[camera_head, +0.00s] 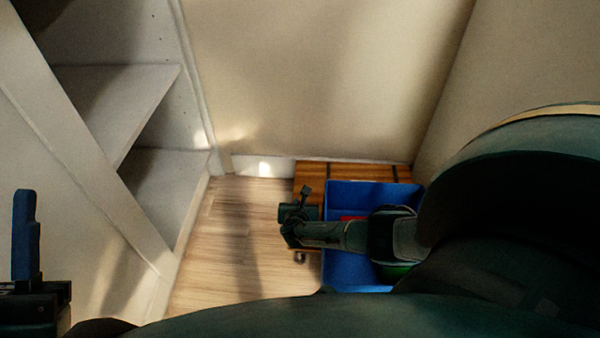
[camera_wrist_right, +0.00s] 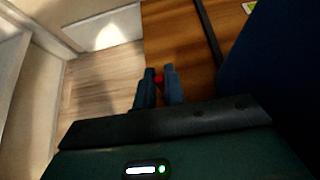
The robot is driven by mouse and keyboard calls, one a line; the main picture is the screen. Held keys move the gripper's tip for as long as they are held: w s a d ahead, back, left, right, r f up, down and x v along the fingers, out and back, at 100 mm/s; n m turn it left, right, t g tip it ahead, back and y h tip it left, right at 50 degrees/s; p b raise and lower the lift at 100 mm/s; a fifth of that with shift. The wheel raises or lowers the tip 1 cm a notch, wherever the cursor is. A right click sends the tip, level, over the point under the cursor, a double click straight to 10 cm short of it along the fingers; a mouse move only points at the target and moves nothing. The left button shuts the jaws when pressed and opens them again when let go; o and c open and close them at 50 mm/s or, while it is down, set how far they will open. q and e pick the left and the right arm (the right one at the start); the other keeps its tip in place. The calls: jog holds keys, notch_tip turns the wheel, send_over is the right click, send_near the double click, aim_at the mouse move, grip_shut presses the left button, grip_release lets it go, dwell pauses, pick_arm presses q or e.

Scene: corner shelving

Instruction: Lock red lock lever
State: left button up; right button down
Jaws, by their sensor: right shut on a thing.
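The red lock lever (camera_wrist_right: 158,78) shows in the right wrist view as a small red piece between the fingertips, at the edge of a brown wooden surface. My right gripper (camera_wrist_right: 159,88) is shut on it, with one blue finger on each side. The fingers hide most of the lever, so I cannot tell its angle. In the head view my right gripper (camera_head: 298,212) is at the left edge of the wooden board, and the lever is hidden there. My left gripper (camera_head: 25,235) is at the far left; only one blue finger shows clearly.
A blue crate (camera_head: 345,190) with red and green things inside stands on the wooden board (camera_head: 310,172), under my right arm. White shelving (camera_head: 120,95) is on the left and a wall (camera_head: 320,80) is behind. Bare wood floor (camera_head: 225,240) lies between shelving and board.

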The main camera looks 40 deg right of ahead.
jog(key=shift+a, duration=0.1)
pick_arm(q)
jog(key=shift+s+r+m+h, duration=0.1)
jog(key=shift+r+m+h, duration=0.25)
jog(key=shift+m+h, duration=0.15)
jog(key=shift+f+y, duration=0.15)
jog(key=shift+y, duration=0.15)
pick_arm(e)
jog(key=c, duration=1.5)
grip_release()
